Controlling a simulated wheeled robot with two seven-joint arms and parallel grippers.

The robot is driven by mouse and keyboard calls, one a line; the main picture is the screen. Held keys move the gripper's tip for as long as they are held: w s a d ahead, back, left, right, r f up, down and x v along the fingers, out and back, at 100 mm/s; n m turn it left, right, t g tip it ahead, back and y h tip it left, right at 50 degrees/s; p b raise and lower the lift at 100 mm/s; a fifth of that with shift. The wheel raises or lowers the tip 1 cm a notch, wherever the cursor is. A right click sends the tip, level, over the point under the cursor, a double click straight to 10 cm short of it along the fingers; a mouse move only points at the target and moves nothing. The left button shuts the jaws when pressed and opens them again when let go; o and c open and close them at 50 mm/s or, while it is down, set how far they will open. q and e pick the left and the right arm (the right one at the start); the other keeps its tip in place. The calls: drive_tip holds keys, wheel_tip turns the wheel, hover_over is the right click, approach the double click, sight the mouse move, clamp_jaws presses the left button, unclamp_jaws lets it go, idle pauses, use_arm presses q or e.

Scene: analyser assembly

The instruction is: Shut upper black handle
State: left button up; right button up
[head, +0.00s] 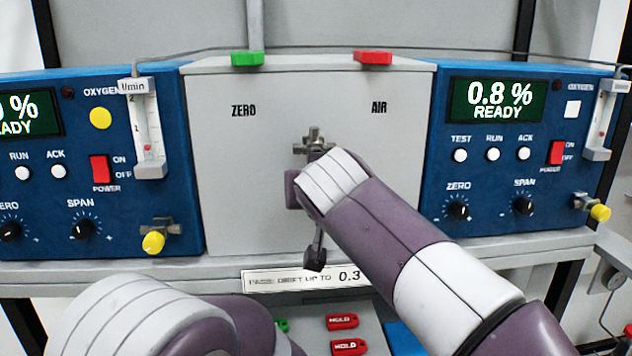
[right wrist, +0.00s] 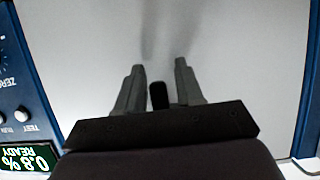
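A metal valve fitting (head: 315,143) stands on the grey centre panel, just above my right wrist. Below the wrist a dark lever with a black end (head: 316,258) hangs down; I cannot tell which valve it belongs to. My right arm hides the area between them, so the upper handle is not clearly seen. In the right wrist view my right gripper (right wrist: 159,67) has its fingers apart, facing the panel. A black rounded piece (right wrist: 158,95) shows between them; I cannot tell whether it is the handle. My left arm is at the lower left; its gripper is out of view.
Blue oxygen analysers stand left (head: 65,170) and right (head: 520,150) of the grey panel (head: 235,170). Green (head: 247,58) and red (head: 373,57) tags sit on its top. Red HOLD tags (head: 342,322) lie below the shelf edge.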

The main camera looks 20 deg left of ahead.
drive_tip(key=shift+r, duration=0.3)
drive_tip(key=b+v, duration=0.4)
drive_tip(key=v, duration=0.8)
drive_tip(key=shift+s+d, duration=0.3)
